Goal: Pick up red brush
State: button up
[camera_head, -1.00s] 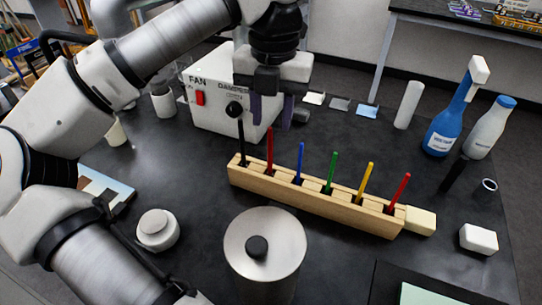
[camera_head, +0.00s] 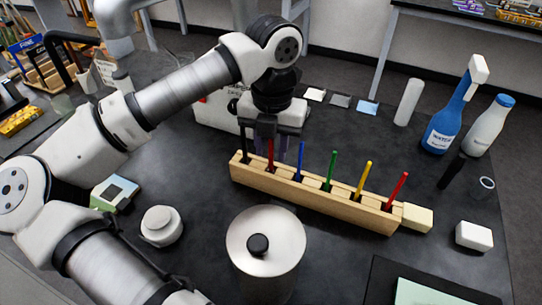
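A long wooden block (camera_head: 320,205) holds a row of upright thin-handled brushes in slots. One red brush (camera_head: 270,152) stands second from the left. Another red brush (camera_head: 398,188) stands at the right end. Between them stand a blue brush (camera_head: 300,160), a green brush (camera_head: 331,170) and a yellow brush (camera_head: 363,180). A black brush (camera_head: 244,150) is at the left end, partly against the dark gripper. My gripper (camera_head: 271,148) points down at the left red brush. Its dark fingers appear apart, with the brush handle showing between them in the picture. Contact cannot be told.
A white fan box (camera_head: 212,112) stands behind my gripper. A metal canister (camera_head: 265,240) and a round white-lidded item (camera_head: 161,226) stand in front. A blue bottle (camera_head: 443,130), a white bottle (camera_head: 488,130) and a white block (camera_head: 474,236) are on the right.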

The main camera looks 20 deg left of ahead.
grip_shut()
jog(key=shift+r, duration=0.15)
